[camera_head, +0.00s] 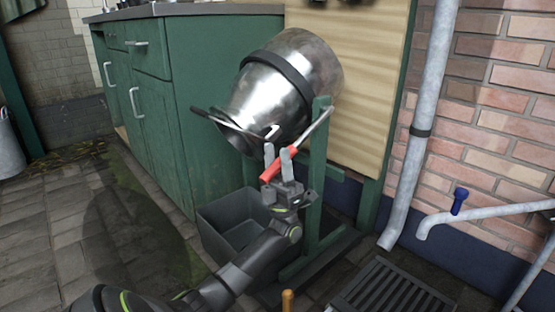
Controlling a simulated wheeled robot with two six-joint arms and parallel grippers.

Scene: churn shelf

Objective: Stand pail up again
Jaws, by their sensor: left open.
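The shiny metal pail (272,95) with a dark band hangs tilted in a green stand (318,180), its lower end leaning down to the left. A metal lever with a red grip (270,172) runs at a slant beside the stand's post. My left gripper (278,158) is open, fingers pointing up, at the red grip just below the pail. The fingers overlap the grip in the picture; I cannot tell whether they touch it. My right gripper is not in view.
A dark grey bin (228,222) stands on the paving below the pail. Green cabinets (160,100) stand to the left. A drainpipe (420,130), a tap with a blue handle (459,200) and a floor grate (395,290) are on the right.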

